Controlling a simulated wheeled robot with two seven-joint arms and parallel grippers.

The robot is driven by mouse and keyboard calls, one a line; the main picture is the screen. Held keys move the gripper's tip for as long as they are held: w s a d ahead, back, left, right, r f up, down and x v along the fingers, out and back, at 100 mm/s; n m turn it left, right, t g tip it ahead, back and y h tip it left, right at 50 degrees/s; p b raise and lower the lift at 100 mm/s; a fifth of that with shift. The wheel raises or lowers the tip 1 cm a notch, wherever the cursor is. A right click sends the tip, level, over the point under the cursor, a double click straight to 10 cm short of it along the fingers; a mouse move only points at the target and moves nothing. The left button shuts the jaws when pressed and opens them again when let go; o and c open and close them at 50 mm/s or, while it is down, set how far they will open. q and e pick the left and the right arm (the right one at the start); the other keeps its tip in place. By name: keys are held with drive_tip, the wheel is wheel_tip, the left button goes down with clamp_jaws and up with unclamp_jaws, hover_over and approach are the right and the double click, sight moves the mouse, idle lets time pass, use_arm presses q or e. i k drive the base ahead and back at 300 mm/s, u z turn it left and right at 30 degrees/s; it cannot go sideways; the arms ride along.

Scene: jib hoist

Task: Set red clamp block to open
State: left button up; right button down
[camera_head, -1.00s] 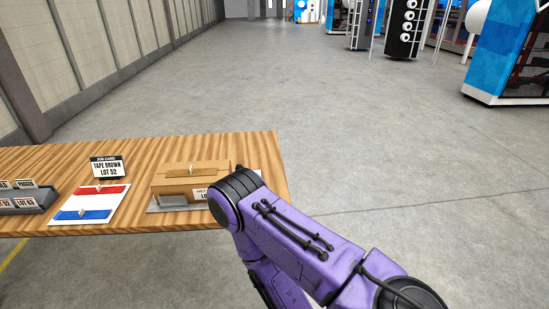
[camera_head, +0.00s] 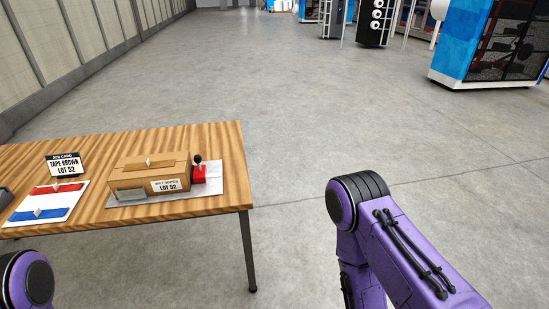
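The red clamp block (camera_head: 199,175) sits at the right end of a cardboard box on a grey plate, near the table's right edge. A black-knobbed lever (camera_head: 198,160) stands up from it, close to upright. I cannot tell from this view whether the clamp is set open or closed. The box (camera_head: 150,173) carries a label reading LOT 52. My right arm shows at the lower right, beyond the table edge and apart from the clamp. Part of my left arm shows at the lower left. Neither gripper is in view.
The wooden table (camera_head: 215,140) ends right of the clamp, with a dark leg (camera_head: 249,250) below. A job card (camera_head: 66,165) reads TAPE BROWN LOT 52. A white, red and blue board (camera_head: 47,201) lies left of the box. The floor right of the table is clear.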

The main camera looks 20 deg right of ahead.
sight(198, 173)
drive_tip(key=z, duration=0.8)
drive_tip(key=i, duration=0.4)
